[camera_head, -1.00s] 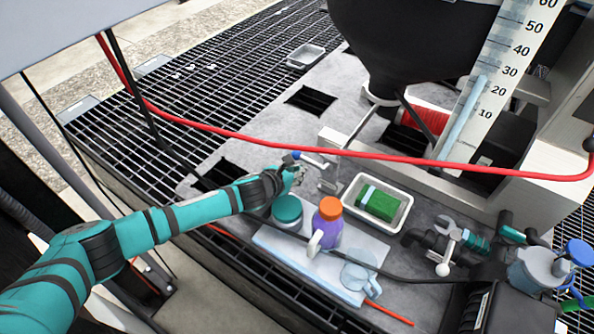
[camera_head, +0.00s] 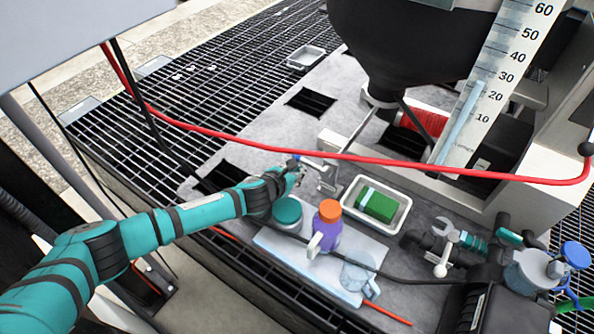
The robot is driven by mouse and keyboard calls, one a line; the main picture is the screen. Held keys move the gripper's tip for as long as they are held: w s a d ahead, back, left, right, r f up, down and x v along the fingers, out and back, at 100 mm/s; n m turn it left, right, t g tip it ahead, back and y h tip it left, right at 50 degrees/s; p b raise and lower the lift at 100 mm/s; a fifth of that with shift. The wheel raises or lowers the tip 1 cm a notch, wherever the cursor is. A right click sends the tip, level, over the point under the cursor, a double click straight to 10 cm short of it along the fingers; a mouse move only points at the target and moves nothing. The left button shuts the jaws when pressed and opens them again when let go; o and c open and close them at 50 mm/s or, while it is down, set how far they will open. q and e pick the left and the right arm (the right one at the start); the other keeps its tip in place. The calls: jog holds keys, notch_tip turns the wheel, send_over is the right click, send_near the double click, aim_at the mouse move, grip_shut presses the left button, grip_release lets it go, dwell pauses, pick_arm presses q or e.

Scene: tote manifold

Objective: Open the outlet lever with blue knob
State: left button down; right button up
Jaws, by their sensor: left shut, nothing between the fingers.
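My right gripper is out of view.
A red hose (camera_head: 350,156) crosses just above the lever. A white tray (camera_head: 401,224) with a green block lies right of the outlet. A teal-lidded jar (camera_head: 288,212) and a purple bottle (camera_head: 327,235) with an orange cap stand in front of it.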

pick_arm(q)
jog(key=shift+r, duration=0.15)
jog(key=s+d+r+m+t+y+p, duration=0.3)
jog(key=r+m+p, duration=0.4)
jog(key=p, duration=0.6)
jog(key=shift+d+r+m+t+y, duration=0.4)
jog(key=shift+d+r+t+y, duration=0.5)
jog(key=shift+t, duration=0.3)
jog(key=shift+s+p, duration=0.1)
jog(key=shift+p, duration=0.2)
jog(key=v, duration=1.2)
